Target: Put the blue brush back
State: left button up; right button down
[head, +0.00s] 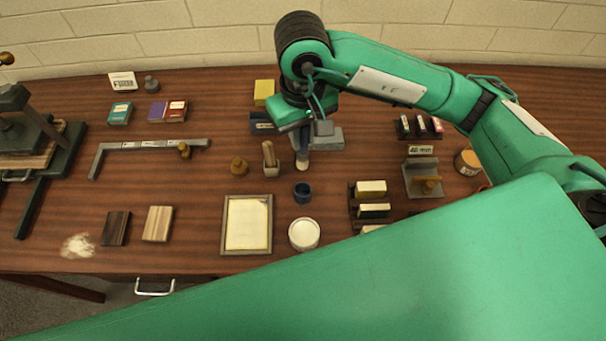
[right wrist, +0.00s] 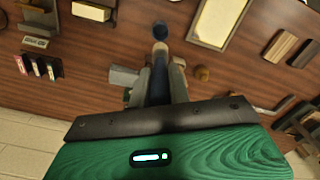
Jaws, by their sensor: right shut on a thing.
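My right gripper (head: 302,143) points down over the back middle of the table, shut on the blue brush. Only the brush's lower end (head: 302,160) shows below the jaws in the head view. In the right wrist view the dark blue brush (right wrist: 160,75) lies between the fingers (right wrist: 161,88), its paler tip toward a small blue cup. That blue cup (head: 302,192) stands in front of the gripper, apart from the brush, and also shows in the right wrist view (right wrist: 160,31). My left gripper is not in view.
A small holder (head: 271,171) with a pale upright piece stands just left of the brush. A grey block (head: 328,139) is close on the right. A framed tray (head: 225,228) and a round white tub (head: 303,235) lie nearer. Wooden racks (head: 353,207) stand at right.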

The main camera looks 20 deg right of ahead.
notch_tip(320, 180, down, 15)
jog(key=p, duration=0.4)
jog(key=shift+f, duration=0.15)
jog(key=shift+f, duration=0.1)
jog(key=shift+f, duration=0.1)
jog(key=c, duration=1.3)
grip_release()
